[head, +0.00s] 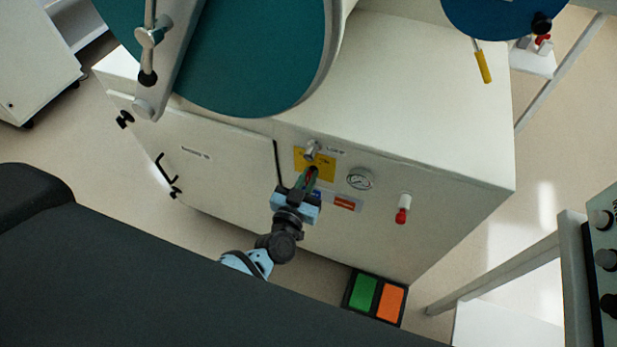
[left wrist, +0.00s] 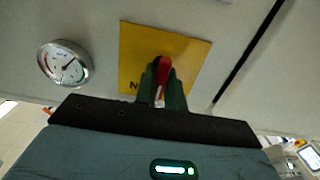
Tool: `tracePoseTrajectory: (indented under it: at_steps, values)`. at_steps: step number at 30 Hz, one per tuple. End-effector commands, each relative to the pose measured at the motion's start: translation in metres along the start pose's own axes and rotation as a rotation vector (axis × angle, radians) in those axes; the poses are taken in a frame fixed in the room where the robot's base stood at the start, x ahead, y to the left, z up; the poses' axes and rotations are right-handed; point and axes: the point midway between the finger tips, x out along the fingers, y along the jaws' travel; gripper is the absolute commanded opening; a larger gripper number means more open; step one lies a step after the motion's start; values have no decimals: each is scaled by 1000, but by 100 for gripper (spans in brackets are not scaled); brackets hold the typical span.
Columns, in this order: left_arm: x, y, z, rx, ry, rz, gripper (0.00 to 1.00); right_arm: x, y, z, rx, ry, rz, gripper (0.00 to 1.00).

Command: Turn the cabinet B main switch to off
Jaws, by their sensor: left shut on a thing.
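The main switch is a red handle (left wrist: 164,70) on a yellow plate (left wrist: 193,60) on the cabinet front. In the left wrist view the handle stands between the dark green fingers of my left gripper (left wrist: 163,88), which is shut on it. Part of a black letter shows on the plate; the fingers hide the other markings. In the head view the yellow plate (head: 327,165) is on the front of the white cabinet (head: 440,215). My left gripper (head: 310,178) reaches its lower part there and largely covers the handle. My right gripper is not in view.
A silver knob (head: 311,149) sits just above the switch. A round gauge (head: 360,179) and a red-tipped lever (head: 403,209) are to its right. A teal round cover (head: 255,50) overhangs the cabinet. Green and orange pedals (head: 364,293) lie on the floor.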

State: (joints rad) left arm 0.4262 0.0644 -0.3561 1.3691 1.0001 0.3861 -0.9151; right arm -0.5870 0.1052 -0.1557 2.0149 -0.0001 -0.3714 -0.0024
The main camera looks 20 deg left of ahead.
Motion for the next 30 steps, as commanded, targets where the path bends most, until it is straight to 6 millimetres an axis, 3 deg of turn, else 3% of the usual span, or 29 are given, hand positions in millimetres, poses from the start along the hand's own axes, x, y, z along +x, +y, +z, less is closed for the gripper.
tracePoseTrajectory:
  at_steps: [12, 13, 18, 30]
  values:
    - [0, 0, 0, -11, -1, 0, 0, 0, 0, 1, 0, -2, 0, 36]
    - [0, 0, 0, -11, -1, 0, 12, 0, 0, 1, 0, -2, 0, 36]
    - [0, 0, 0, -10, -1, 0, 33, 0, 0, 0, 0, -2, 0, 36]
    - [-9, 0, 1, -10, -2, 0, 33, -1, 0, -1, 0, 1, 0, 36]
